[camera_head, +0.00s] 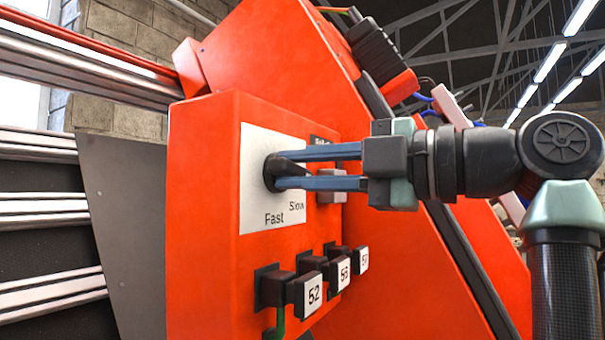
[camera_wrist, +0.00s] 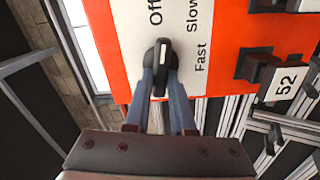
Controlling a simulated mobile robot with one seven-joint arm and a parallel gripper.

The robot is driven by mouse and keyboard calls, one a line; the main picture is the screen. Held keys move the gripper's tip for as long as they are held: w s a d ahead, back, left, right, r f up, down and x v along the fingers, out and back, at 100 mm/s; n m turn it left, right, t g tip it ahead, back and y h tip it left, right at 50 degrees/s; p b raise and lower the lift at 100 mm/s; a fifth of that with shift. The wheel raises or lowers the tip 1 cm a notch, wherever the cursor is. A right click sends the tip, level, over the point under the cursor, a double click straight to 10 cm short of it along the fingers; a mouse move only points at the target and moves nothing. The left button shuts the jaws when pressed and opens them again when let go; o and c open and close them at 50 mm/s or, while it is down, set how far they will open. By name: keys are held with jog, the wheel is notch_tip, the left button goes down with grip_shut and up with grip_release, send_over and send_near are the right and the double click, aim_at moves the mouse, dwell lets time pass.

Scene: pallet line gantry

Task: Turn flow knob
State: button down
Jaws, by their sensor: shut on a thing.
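The flow knob (camera_head: 271,173) is a black rotary knob on a white label plate (camera_head: 258,146) on an orange control box. The plate reads "Fast" and "Slow" in the head view, and "Off", "Slow" and "Fast" in the wrist view. My gripper (camera_head: 292,168) comes in from the right with its two blue fingers above and below the knob, shut on it. In the wrist view the knob (camera_wrist: 161,58) shows a white pointer line and sits between the fingertips (camera_wrist: 160,75). The fingers hide part of the knob and plate.
Several black connectors numbered 52 (camera_head: 304,290) and up stick out below the plate. A grey button block (camera_head: 331,186) stands right of the plate, close behind the fingers. Metal rails (camera_head: 45,208) and a grey panel (camera_head: 125,220) lie left of the orange box (camera_head: 200,200).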

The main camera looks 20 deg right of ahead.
jog(key=shift+n, duration=1.1)
jog(key=shift+f, duration=0.1)
jog(key=c, duration=0.8)
grip_release()
jog(key=shift+o, duration=0.2)
jog(key=v, duration=1.3)
